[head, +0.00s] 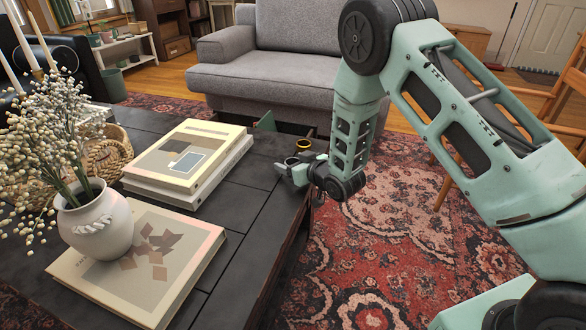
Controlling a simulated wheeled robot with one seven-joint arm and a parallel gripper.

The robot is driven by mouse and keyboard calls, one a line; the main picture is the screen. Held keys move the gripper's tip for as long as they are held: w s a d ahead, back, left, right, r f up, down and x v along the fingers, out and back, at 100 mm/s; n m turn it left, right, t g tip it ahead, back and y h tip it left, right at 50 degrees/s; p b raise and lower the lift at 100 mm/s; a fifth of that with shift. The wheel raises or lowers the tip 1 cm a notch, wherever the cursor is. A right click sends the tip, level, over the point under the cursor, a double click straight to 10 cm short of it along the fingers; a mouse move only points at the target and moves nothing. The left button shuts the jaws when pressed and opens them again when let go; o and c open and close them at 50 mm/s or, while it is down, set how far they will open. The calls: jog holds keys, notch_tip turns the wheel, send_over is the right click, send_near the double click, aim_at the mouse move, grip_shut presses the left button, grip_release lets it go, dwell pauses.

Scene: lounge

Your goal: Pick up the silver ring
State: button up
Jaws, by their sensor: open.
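I cannot make out a silver ring in the head view; it may be too small or hidden behind my gripper. My gripper (287,170) is low over the right edge of the dark table (262,205), with its jaws open and pointing left. I see nothing held between its fingers, though they are small here. A small round gold-rimmed dark object (304,145) shows just behind my gripper, near the table's far right corner.
A white vase (95,222) of dried stems stands on another book (150,265). A wicker basket (108,155) is behind. A grey sofa (262,80) stands beyond the table.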

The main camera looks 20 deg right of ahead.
jog(key=c, duration=1.1)
jog(key=shift+o, duration=0.2)
jog(key=shift+r, duration=0.1)
